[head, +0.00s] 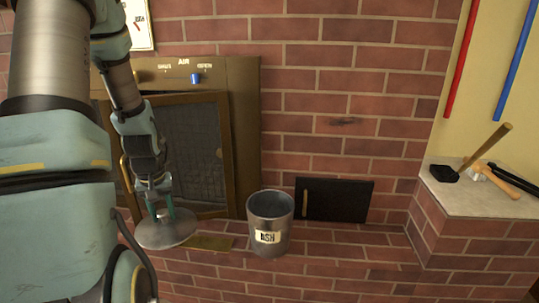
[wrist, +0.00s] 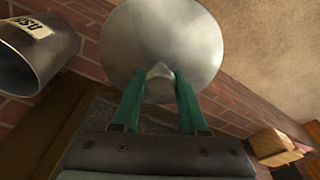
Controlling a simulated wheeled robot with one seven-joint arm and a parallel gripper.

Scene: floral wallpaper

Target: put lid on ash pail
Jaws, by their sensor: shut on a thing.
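The ash pail (head: 270,222) is a grey metal bucket with an "ASH" label, standing upright and open-topped on the brick hearth. It also shows at the upper left of the wrist view (wrist: 38,55). The lid (head: 168,232) is a round grey metal disc, left of the pail in the head view. My gripper (head: 160,214) is shut on the lid's knob, its green fingers on either side of it. In the wrist view the gripper (wrist: 160,92) has the knob (wrist: 160,74) between its fingertips, and the lid (wrist: 160,35) fills the top middle. The lid is apart from the pail.
A stove with a brass frame (head: 240,130), a mesh door (head: 190,145) and a blue knob stands behind the lid. A small black door (head: 335,199) is in the brick wall behind the pail. Tools, including a mallet (head: 446,173), lie on the ledge at right (head: 475,205).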

